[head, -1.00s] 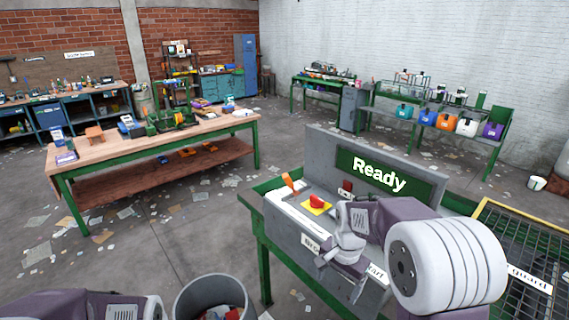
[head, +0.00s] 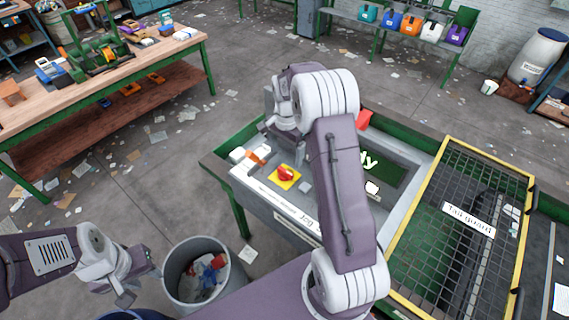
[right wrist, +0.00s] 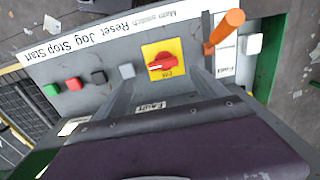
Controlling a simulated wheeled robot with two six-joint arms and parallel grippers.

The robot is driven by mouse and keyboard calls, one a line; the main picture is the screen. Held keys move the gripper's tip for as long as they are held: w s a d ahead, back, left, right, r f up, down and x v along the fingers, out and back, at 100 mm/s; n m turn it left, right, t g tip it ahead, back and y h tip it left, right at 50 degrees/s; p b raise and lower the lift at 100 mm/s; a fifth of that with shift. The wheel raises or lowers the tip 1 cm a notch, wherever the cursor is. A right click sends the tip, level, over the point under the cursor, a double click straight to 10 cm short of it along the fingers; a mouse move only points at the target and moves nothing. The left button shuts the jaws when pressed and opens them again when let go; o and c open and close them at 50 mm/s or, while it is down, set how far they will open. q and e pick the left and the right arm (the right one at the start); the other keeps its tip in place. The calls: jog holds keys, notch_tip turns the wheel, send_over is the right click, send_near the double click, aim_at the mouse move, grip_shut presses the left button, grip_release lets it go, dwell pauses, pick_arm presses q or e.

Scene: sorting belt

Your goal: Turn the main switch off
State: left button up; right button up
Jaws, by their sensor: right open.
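The main switch (head: 285,175) is a red rotary knob on a yellow square plate on the grey control panel (head: 310,208). In the right wrist view the knob (right wrist: 162,62) lies roughly crosswise with a pale mark at its left end, under the printed words "Main switch". My right gripper (head: 268,126) is above the back of the panel, apart from the knob. In the right wrist view its open fingers (right wrist: 163,85) stand either side below the knob, with nothing between them. My left gripper (head: 139,286) hangs empty, fingers apart, left of the bin.
A yellow-framed tail guard (head: 440,255) is at right, a grey bin (head: 172,280) at front left.

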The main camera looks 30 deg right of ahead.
aim_at(286, 170)
jog(key=shift+s+f, duration=0.15)
jog(key=shift+f, duration=0.25)
jog(key=f+p, duration=0.1)
jog(key=f, duration=0.1)
jog(key=w+f+p, duration=0.1)
jog(key=f, duration=0.2)
jog(key=f+p, duration=0.1)
jog(key=f, duration=0.2)
jog(key=shift+w+d+f+p, duration=0.1)
jog(key=shift+w+d+p, duration=0.15)
jog(key=shift+p, duration=0.15)
jog(key=shift+s+a+f, duration=0.2)
jog(key=shift+s+f, duration=0.05)
jog(key=shift+s, duration=0.05)
pick_arm(q)
jog(key=r, duration=0.3)
jog(key=shift+w+d+r, duration=0.1)
jog(key=shift+w+r, duration=0.2)
jog(key=shift+w, duration=0.05)
pick_arm(e)
jog(key=shift+w+f, duration=0.1)
jog(key=shift+w, duration=0.1)
jog(key=c, duration=0.5)
jog(key=shift+d, duration=0.1)
jog(key=c, duration=0.9)
pick_arm(q)
jog(key=shift+w+f, duration=0.1)
jog(key=shift+w, duration=0.05)
pick_arm(e)
jog(key=shift+o, duration=0.2)
